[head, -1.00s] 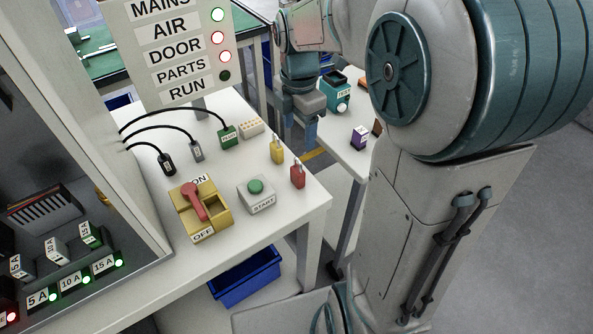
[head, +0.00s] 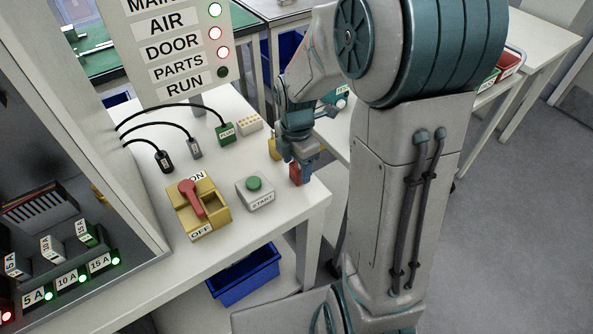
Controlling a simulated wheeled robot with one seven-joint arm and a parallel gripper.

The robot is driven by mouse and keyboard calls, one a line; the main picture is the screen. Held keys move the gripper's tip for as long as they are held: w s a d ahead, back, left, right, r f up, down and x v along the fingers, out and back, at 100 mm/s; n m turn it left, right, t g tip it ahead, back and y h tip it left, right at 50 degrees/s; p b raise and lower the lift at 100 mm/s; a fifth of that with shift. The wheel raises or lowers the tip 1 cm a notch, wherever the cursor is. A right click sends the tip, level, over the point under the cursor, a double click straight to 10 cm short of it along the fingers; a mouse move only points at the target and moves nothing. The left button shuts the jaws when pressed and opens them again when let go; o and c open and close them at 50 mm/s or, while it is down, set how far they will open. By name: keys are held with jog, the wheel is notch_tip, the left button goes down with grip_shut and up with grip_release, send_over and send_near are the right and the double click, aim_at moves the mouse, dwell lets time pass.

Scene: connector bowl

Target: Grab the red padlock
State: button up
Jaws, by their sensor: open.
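The red padlock (head: 295,174) stands on the white table near its right edge. My gripper (head: 298,168) is open and points down right at the padlock, with its fingers around or just beside it. The fingers and wrist hide the padlock's upper part and shackle, so I cannot tell whether they touch it. A yellow padlock (head: 273,148) stands just behind and to the left, partly hidden by my gripper.
A grey START button box (head: 255,193) and a yellow switch with a red lever (head: 198,207) stand left of the padlock. A green connector (head: 225,134) and a beige block (head: 249,123) lie behind. A blue bin (head: 244,275) sits below the table.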

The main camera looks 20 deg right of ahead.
jog(key=c, duration=1.1)
jog(key=shift+r, duration=0.1)
